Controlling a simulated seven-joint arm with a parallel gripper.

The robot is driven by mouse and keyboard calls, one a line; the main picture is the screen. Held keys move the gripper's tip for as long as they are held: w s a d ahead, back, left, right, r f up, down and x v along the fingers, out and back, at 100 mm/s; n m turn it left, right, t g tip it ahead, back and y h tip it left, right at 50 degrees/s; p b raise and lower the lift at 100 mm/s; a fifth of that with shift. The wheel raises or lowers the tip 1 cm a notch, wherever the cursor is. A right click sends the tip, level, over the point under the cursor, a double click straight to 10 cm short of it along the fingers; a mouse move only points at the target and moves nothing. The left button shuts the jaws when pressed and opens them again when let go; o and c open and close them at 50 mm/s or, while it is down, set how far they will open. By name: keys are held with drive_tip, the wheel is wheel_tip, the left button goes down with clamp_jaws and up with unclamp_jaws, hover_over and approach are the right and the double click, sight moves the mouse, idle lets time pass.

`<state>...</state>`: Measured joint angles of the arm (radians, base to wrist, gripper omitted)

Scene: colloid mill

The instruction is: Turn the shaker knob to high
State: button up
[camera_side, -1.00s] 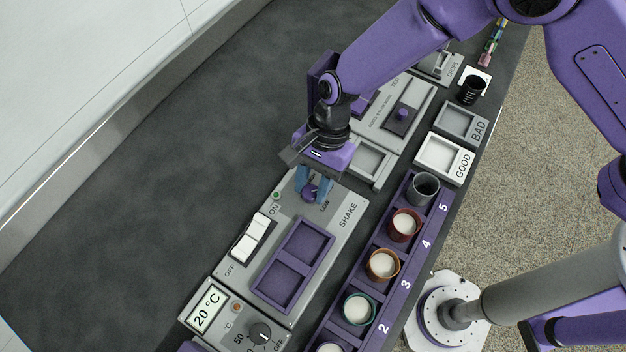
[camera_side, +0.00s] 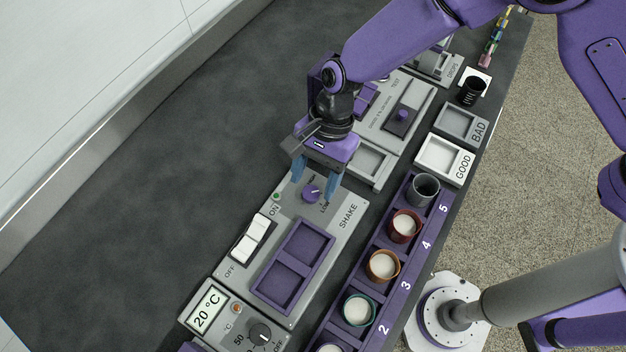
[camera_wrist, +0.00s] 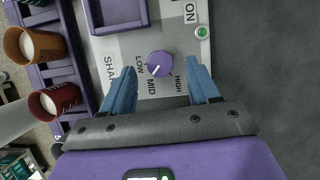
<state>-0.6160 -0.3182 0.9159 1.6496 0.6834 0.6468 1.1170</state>
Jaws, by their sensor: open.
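The shaker knob (camera_side: 312,194) is a round purple dial on the grey SHAKE panel (camera_side: 341,229). In the wrist view the knob (camera_wrist: 160,64) has a white pointer line angled to the lower left, roughly between the LOW and MID marks. The HIGH mark is at its lower right. My gripper (camera_side: 314,184) is open with its blue fingers spread wide. It is over the knob, with one finger on each side, and the fingers appear clear of it. The gripper (camera_wrist: 161,76) is empty in the wrist view.
A white rocker switch (camera_side: 250,238) and a green light (camera_wrist: 202,32) are on the same panel, with a purple two-pocket holder (camera_side: 294,266). A purple rack (camera_side: 376,252) of numbered cups stands to the right. The dark bench left of the panels is clear.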

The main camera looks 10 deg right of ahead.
wheel_tip(320, 180, up, 8)
drive_tip(key=shift+w, duration=0.15)
drive_tip(key=shift+d, duration=0.1)
wheel_tip(320, 180, up, 7)
drive_tip(key=n+t+h, duration=0.3)
drive_tip(key=n, duration=0.1)
hover_over(315, 187)
drive_tip(key=a, duration=0.1)
drive_tip(key=shift+n, duration=0.3)
drive_tip(key=f, duration=1.1)
drive_tip(key=s+f, duration=0.1)
drive_tip(key=f, duration=0.5)
drive_tip(key=c, duration=1)
